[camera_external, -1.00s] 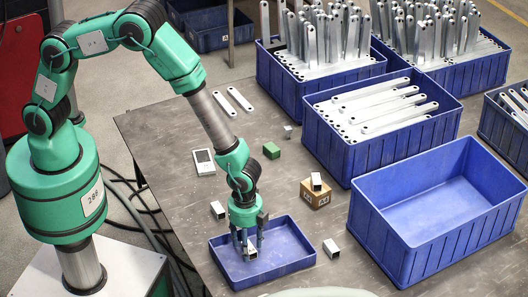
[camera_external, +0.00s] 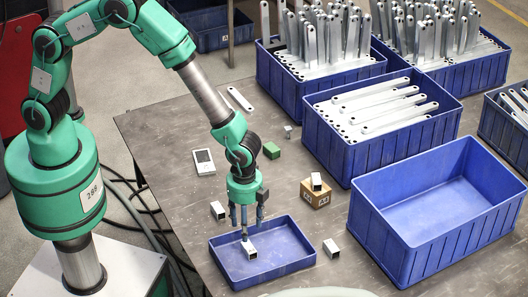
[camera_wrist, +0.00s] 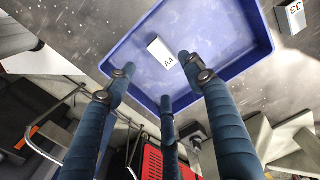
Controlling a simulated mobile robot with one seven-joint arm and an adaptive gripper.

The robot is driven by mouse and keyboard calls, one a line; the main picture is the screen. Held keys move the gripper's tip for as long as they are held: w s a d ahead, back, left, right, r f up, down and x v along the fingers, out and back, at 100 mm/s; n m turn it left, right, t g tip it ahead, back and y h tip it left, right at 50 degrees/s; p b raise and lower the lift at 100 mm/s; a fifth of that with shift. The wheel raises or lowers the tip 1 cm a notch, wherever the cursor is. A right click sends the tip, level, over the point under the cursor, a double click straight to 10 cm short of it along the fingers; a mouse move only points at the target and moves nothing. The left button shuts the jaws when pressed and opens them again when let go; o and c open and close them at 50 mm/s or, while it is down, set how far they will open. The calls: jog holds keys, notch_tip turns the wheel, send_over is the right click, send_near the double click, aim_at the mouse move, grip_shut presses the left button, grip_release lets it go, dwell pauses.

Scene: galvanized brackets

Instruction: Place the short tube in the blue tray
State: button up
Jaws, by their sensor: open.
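A short square metal tube (camera_external: 249,249) lies in the shallow blue tray (camera_external: 222,265), left of its middle. In the wrist view the tube (camera_wrist: 162,53) has an "A4" label and lies on the floor of the tray (camera_wrist: 262,48), apart from the walls. My gripper (camera_external: 246,231) is open and empty, its fingers pointing down just above the tube. In the wrist view my gripper's fingers (camera_wrist: 160,88) are spread, with nothing between them.
Other short tubes stand near the tray: one on its left (camera_external: 217,210), one on its right (camera_external: 331,248), one on a cardboard box (camera_external: 314,199). A green block (camera_external: 271,150) and a white device (camera_external: 204,161) lie behind. Large blue bins (camera_external: 430,245) fill the right.

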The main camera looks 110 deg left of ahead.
jog(key=shift+r, duration=1.65)
jog(key=s+r+n+t, duration=0.1)
jog(key=s+r, duration=0.3)
jog(key=r, duration=0.5)
jog(key=s+d+r+n+t, duration=0.1)
jog(key=s+r+n, duration=0.15)
jog(key=r, duration=0.75)
jog(key=s+r+n+t, duration=0.1)
jog(key=s+r, duration=0.3)
jog(key=r, duration=0.5)
jog(key=s+r+n+t, duration=0.1)
jog(key=s+r, duration=0.5)
jog(key=s, duration=0.6)
jog(key=s+r+n+t, duration=0.1)
jog(key=s+r+n, duration=0.2)
jog(key=s+r, duration=0.4)
jog(key=s+d, duration=0.1)
jog(key=s, duration=0.5)
jog(key=shift+r+t, duration=0.3)
